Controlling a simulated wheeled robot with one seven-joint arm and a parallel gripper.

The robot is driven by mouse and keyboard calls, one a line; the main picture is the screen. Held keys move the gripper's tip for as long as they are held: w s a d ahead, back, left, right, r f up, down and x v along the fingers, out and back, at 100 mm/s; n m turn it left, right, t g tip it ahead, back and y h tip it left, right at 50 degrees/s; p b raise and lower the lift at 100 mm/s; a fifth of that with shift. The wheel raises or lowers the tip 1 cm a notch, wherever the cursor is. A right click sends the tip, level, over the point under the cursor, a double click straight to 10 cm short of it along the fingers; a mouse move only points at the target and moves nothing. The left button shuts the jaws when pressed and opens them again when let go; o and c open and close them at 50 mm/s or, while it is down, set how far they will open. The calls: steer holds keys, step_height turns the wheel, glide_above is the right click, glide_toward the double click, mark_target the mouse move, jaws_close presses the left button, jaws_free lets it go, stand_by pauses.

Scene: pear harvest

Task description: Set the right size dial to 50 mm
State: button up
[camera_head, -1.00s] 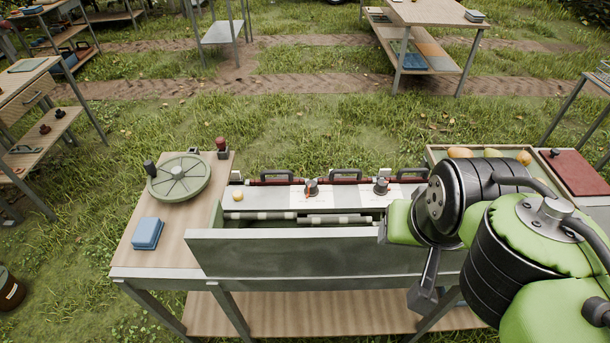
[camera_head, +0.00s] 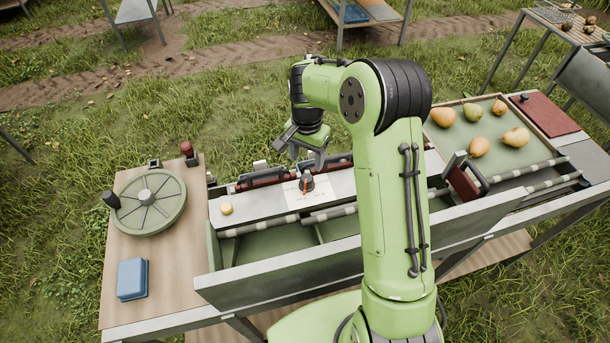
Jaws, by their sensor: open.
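A size dial (camera_head: 306,183), a dark knob with an orange pointer on a white plate, stands on the grey top of the sorting machine (camera_head: 262,203). By its place next to the yellow button it is the left of the two dials. The right size dial is hidden behind my arm, and no scale mark can be read. My gripper (camera_head: 302,154) is open and empty. It hangs over the far edge of the machine, just behind the visible dial in the picture. Whether it touches anything there I cannot tell.
A green handwheel (camera_head: 149,203) and a blue block (camera_head: 132,279) are on the wooden tabletop at left. A yellow button (camera_head: 226,209) is on the machine. Rollers (camera_head: 329,213) run along the front. A tray (camera_head: 461,138) of several pears stands at right.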

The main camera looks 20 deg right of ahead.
mark_target(307, 178)
step_height(307, 178, down, 8)
steer(key=shift+s+r, duration=0.1)
steer(key=shift+r, duration=0.15)
steer(key=shift+f, duration=0.5)
steer(key=c, duration=1.1)
steer(key=shift+o, duration=0.2)
